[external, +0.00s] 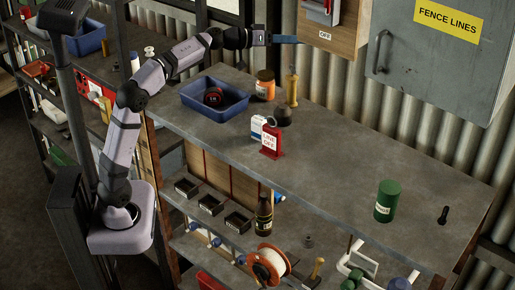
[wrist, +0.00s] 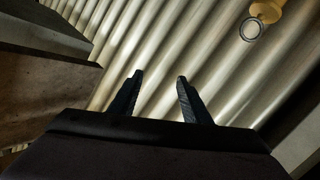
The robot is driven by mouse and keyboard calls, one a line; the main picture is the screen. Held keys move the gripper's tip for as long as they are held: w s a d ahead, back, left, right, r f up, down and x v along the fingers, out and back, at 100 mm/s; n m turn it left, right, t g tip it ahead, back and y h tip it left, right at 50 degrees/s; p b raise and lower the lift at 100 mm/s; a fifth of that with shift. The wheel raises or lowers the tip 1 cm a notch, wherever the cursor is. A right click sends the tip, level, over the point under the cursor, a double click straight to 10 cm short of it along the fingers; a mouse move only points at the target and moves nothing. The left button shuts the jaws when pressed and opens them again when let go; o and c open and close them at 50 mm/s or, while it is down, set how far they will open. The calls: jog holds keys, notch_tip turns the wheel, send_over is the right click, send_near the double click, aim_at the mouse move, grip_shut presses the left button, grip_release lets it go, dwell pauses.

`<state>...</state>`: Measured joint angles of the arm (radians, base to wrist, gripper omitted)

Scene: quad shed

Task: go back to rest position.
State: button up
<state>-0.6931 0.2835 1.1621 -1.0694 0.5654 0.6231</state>
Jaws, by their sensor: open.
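My gripper (external: 298,40) is at the end of the raised arm, above the back of the workbench, beside the wooden switch board (external: 335,35) with its OFF label. In the wrist view my gripper's two dark fingers (wrist: 159,80) are apart, with nothing between them. They point toward the corrugated wall (wrist: 160,40).
A blue tray (external: 228,108) holds a round dark and red item. A grey FENCE LINES cabinet (external: 425,75) hangs right. The bench's middle right is clear.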

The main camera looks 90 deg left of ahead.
jog(key=s+d+f+n+g+h, duration=0.1)
jog(key=s+d+f+g+h, duration=0.2)
jog(key=s+f, duration=0.4)
jog(key=s+d+f+n+g+h, duration=0.1)
jog(key=s+d+f+g, duration=0.25)
jog(key=s+f, duration=0.4)
jog(key=s+d+f+n+g+h, duration=0.2)
jog(key=s+d+f+g, duration=0.15)
jog(key=s+f, duration=0.35)
jog(key=s+d+f+n+g+h, duration=0.1)
jog(key=s+d+f+n+g, duration=0.2)
jog(key=s, duration=0.7)
jog(key=s+d+f+m+g+y+b, duration=0.1)
jog(key=d+f+m+b, duration=0.3)
jog(key=f, duration=1.1)
jog(key=s+d+f+m+g+y+b, duration=0.1)
jog(key=d+f+m+g+y+b, duration=0.1)
jog(key=d+f+m, duration=0.8)
jog(key=d+f+y+b, duration=0.1)
jog(key=d+f+b, duration=0.1)
jog(key=d+f, duration=0.2)
jog(key=shift+s+d+f+b, duration=0.15)
jog(key=shift+s+f+b, duration=0.2)
jog(key=shift+f, duration=0.45)
